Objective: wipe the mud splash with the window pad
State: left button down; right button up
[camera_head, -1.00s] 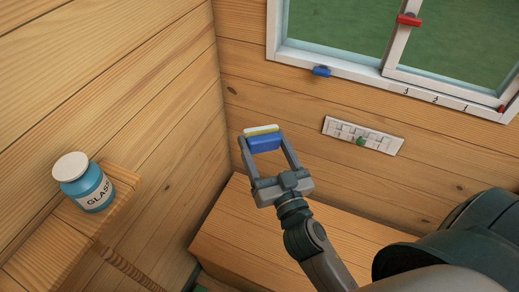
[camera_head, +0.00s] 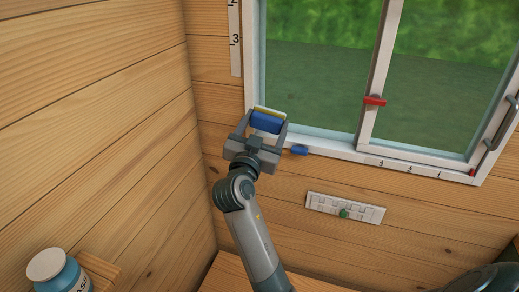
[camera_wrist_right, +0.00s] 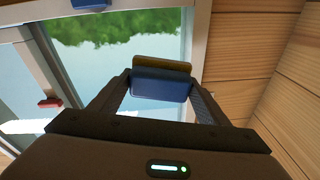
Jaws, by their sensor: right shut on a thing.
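The window pad, a blue block (camera_head: 266,122) with a thin yellowish layer on its far side, is held between the fingers of my right gripper (camera_head: 267,120). The gripper is shut on it in front of the lower left corner of the window (camera_head: 320,85). In the right wrist view the pad (camera_wrist_right: 160,87) sits between both fingers, its brownish layer facing the glass. I cannot tell whether it touches the glass. I can make out no mud splash on the panes; the pad and gripper cover part of the corner. My left gripper is not in view.
A blue catch (camera_head: 300,150) sits on the lower frame, close right of the gripper. A red catch (camera_head: 374,101) is on the middle upright, a handle (camera_head: 501,122) at the right. A white panel (camera_head: 345,208) is below. A jar (camera_head: 62,274) stands lower left.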

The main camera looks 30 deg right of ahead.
aim_at(294, 97)
jog(key=shift+w+d+r+m+g+h, duration=0.15)
jog(key=shift+d+r+m+g+h, duration=0.15)
jog(key=shift+r, duration=0.35)
jog(key=shift+w+d+r+m+g+h, duration=0.2)
jog(key=shift+d+r+g, duration=0.15)
jog(key=shift+r, duration=0.25)
jog(key=shift+w+d, duration=0.1)
jog(key=shift+f+p+x, duration=0.2)
jog(key=shift+p+x, duration=0.05)
jog(key=shift+x, duration=1.15)
jog(key=shift+f+p+x, duration=0.2)
jog(key=shift+p+x, duration=0.05)
jog(key=shift+x, duration=1.15)
jog(key=shift+b+x, duration=0.5)
jog(key=shift+x, duration=0.5)
jog(key=shift+f, duration=0.1)
jog(key=shift+s+d, duration=1.2)
jog(key=shift+s, duration=0.25)
